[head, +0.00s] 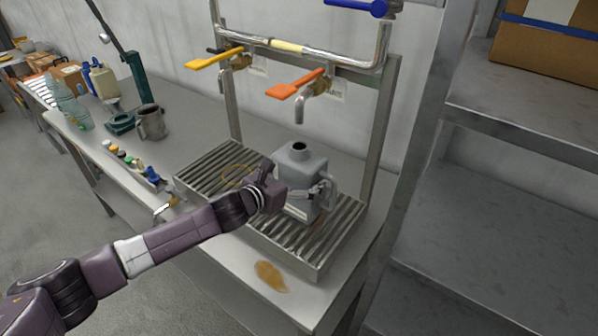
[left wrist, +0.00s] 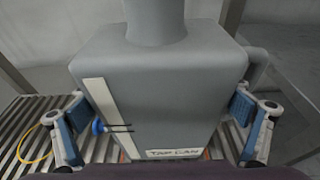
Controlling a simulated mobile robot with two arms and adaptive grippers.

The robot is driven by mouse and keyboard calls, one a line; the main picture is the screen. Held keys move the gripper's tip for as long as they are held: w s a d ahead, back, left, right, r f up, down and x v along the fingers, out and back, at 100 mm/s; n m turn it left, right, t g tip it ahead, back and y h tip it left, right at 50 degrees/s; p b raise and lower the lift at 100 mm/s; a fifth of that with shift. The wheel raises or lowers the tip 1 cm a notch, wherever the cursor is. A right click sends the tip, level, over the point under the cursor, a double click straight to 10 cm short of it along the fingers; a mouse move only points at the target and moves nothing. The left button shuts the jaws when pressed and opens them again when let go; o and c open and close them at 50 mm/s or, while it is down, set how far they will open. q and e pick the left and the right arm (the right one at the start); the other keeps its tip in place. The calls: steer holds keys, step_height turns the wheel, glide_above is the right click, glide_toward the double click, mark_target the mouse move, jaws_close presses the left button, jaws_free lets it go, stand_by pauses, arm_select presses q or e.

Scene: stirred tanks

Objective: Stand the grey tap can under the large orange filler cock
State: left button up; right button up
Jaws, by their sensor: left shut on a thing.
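The grey tap can (head: 300,162) is upright over the slatted drip tray (head: 338,240); I cannot tell whether its base touches the slats. Its open neck appears just below the spout of the orange filler cock (head: 294,88) in the head view. My left gripper (head: 296,186) is shut on the can's body. In the left wrist view, the gripper's blue-padded fingers (left wrist: 160,108) flank the can (left wrist: 180,85), which shows a "TAP CAN" label and a pale strip. An orange patch shows at its base. My right gripper is not in view.
A yellow-handled cock (head: 214,60) hangs to the left above a yellow ring (head: 236,176) on the tray. A metal jug (head: 152,122) and small bottles stand on the left bench. An amber puddle (head: 270,277) lies in front. Grey shelving (head: 500,190) stands at right.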

arm_select(q)
steer(key=o, duration=1)
steer(key=shift+f, duration=0.1)
steer(key=shift+o, duration=0.5)
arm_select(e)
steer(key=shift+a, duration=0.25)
arm_select(q)
steer(key=b+v, duration=0.2)
steer(key=v, duration=1)
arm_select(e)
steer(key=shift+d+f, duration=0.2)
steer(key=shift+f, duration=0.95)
